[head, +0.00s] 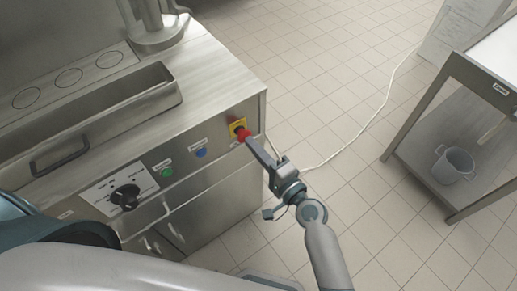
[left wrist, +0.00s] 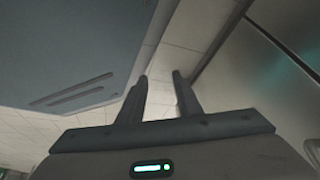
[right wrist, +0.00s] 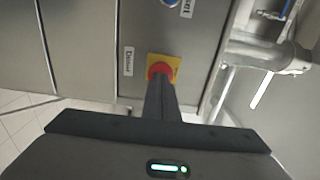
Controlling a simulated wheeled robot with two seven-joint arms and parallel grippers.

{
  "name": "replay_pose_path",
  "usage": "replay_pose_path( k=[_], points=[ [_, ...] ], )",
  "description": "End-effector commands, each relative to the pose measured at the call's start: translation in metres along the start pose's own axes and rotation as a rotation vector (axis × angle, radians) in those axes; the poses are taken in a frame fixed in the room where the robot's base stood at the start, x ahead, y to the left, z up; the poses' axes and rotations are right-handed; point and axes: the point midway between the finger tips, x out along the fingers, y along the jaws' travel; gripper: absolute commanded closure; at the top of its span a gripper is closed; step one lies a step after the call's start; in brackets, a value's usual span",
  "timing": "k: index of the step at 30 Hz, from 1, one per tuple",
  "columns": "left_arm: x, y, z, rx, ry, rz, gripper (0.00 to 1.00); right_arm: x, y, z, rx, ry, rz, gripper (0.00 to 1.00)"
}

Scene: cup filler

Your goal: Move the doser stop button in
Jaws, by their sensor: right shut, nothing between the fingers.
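The red stop button (head: 243,133) sits on a yellow plate (head: 237,124) at the right end of the machine's front panel. My right gripper (head: 252,144) is shut and empty, its fingertips at the button. In the right wrist view the red button (right wrist: 159,71) shows just beyond the tips of the shut fingers (right wrist: 160,85), on its yellow plate. The fingers hide part of it, and I cannot tell whether they touch it. My left gripper (left wrist: 159,80) is open and empty, away from the panel, with its fingers apart.
A green button (head: 167,172), a blue button (head: 201,152) and a black dial (head: 126,195) share the panel. A trough (head: 120,98) lies on the machine top. A white cable (head: 372,118) crosses the tiled floor. A table with a bucket (head: 453,166) stands right.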

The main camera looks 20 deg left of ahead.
Motion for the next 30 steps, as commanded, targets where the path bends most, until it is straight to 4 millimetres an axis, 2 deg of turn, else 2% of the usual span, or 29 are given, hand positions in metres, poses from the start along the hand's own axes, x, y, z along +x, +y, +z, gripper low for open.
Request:
replay_pose_path(
  k=[8,16,30],
  points=[
    [0.001,0.003,-0.006,-0.002,0.010,0.002,0.69,0.001,0.000,0.000,0.000,0.000,-0.001,1.00],
    [0.003,0.002,-0.015,-0.002,0.032,0.002,0.69,0.022,-0.001,0.000,-0.001,-0.001,-0.003,1.00],
    [0.002,0.005,-0.017,-0.003,0.035,0.005,0.69,0.024,-0.006,0.000,-0.002,0.001,-0.011,1.00]
  ],
)
